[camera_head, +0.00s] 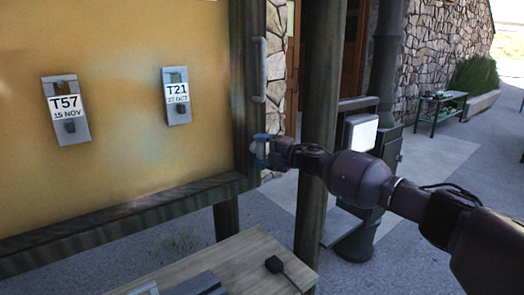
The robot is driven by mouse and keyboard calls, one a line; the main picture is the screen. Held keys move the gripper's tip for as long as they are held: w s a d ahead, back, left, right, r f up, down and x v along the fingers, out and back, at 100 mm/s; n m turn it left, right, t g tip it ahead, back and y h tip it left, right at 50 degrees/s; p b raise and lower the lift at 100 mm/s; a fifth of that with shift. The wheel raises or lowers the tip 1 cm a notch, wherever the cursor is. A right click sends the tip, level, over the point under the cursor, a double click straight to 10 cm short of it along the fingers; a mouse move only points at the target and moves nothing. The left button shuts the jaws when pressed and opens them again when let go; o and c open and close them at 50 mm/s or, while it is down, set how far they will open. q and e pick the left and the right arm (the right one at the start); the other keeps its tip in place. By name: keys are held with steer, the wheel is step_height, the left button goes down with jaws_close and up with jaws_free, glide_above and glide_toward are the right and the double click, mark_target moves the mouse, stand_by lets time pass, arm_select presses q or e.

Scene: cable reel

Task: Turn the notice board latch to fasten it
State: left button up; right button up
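The notice board (125,135) has a yellow panel in a dark frame and fills the left of the head view. A grey vertical handle (259,70) is on the right frame post. My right arm comes in from the right. Its gripper (262,151) is at the lower part of that post, below the handle, against or just in front of the edge. Small blue-grey parts show at its tip. The latch cannot be made out separately there; the gripper may be covering it. Whether the fingers are open or shut is unclear. My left gripper is not in view.
Two tags, T57 (66,108) and T21 (177,95), hang on the board. A wooden table (250,255) below holds a small black object (274,265) and a grey item (198,286). A dark post (318,110) stands behind my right arm.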

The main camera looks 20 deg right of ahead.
steer(key=shift+o, duration=1.4)
steer(key=b+v, duration=0.2)
steer(key=v, duration=0.8)
steer(key=shift+s+d, duration=0.3)
